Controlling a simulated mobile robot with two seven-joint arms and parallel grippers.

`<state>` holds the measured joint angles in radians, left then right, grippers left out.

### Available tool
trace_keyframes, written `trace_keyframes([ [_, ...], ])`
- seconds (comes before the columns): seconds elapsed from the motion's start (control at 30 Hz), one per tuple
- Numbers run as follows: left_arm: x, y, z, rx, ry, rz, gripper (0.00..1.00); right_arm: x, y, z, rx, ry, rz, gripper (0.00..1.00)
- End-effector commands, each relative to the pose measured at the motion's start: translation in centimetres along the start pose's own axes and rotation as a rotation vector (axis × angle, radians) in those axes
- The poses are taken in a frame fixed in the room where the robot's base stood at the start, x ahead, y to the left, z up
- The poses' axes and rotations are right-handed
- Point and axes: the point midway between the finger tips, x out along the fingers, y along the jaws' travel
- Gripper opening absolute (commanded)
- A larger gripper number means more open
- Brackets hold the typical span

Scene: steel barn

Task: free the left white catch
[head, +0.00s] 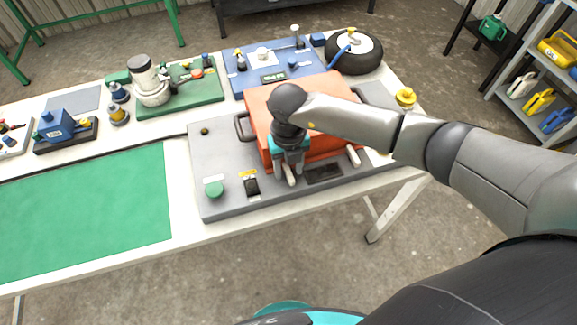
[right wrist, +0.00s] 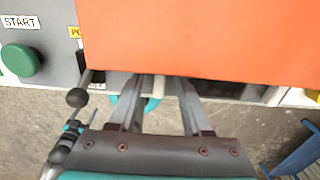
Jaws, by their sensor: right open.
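The orange lid (head: 325,110) sits on a grey panel, with a black handle at its left side. The left white catch (head: 291,176) is a small pale peg at the lid's front edge. The right white catch (head: 354,156) stands farther right on the same edge. My right gripper (head: 289,170) points down over the left catch, fingers apart. In the right wrist view the open fingers (right wrist: 163,88) reach the lid's edge, with the pale catch (right wrist: 158,86) between them, partly hidden. I cannot tell whether they touch it. My left gripper is not in view.
A green START button (head: 214,189) and a black lever switch (head: 251,186) stand left of the gripper on the grey panel (head: 220,150). A green mat (head: 90,210) lies clear at left. A wheel (head: 353,52) and a yellow knob (head: 405,97) are beyond the lid.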

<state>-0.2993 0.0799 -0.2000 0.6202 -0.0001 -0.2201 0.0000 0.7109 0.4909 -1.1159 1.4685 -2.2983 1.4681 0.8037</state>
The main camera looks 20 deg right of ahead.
Motion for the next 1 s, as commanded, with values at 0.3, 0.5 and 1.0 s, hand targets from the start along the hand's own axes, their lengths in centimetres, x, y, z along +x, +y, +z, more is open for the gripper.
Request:
trace_keyframes([
  [0.3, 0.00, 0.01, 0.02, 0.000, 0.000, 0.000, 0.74, -0.05, -0.01, 0.01, 0.001, 0.000, 0.000, 0.20],
  [0.5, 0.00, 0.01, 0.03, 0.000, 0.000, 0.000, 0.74, -0.06, -0.02, 0.02, 0.001, 0.000, 0.000, 0.00],
  [1.0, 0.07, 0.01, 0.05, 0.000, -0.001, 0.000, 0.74, -0.07, -0.03, 0.05, -0.010, -0.001, 0.000, 0.00],
])
